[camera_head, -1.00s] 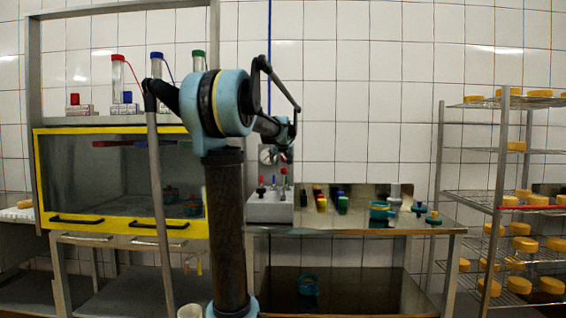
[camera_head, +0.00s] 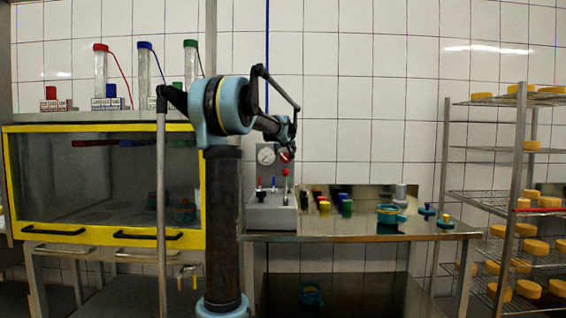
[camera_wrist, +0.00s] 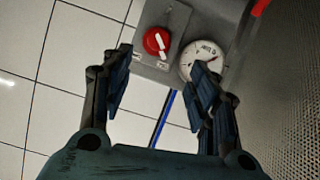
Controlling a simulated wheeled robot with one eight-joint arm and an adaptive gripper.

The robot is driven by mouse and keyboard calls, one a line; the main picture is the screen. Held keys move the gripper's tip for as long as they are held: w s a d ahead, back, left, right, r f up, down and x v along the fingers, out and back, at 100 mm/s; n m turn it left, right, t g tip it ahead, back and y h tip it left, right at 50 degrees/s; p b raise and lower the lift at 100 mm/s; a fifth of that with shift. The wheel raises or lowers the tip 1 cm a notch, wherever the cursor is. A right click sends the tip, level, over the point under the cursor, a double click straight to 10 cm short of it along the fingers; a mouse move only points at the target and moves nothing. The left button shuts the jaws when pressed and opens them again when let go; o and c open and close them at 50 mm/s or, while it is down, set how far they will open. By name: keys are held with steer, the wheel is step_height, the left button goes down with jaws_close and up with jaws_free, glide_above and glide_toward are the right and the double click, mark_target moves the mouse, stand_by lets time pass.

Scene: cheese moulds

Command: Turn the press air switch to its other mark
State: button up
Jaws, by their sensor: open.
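The press air switch is a round red knob (camera_wrist: 157,41) with a white pointer line, on a grey plate of the press panel in the wrist view. The line runs from upper left to lower right. In the head view the red knob (camera_head: 285,156) shows small, partly behind my arm's end. My gripper (camera_wrist: 160,75) is open and empty in the wrist view, its fingers spread, with the knob beyond and between them. I see no contact. A round white pressure gauge (camera_wrist: 202,59) sits right of the knob, partly covered by the right finger.
Small levers and a grey press base (camera_head: 270,216) stand below the panel. Coloured moulds and a teal pot (camera_head: 390,214) are on the steel table (camera_head: 340,229). A yellow-framed cabinet (camera_head: 105,238) is left, a cheese rack (camera_head: 519,190) right.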

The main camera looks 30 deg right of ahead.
mark_target(285, 159)
steer(key=x, duration=1.5)
steer(key=shift+s+d, duration=0.1)
steer(key=shift+s, duration=0.05)
steer(key=shift+c, duration=0.3)
steer(key=c, duration=1)
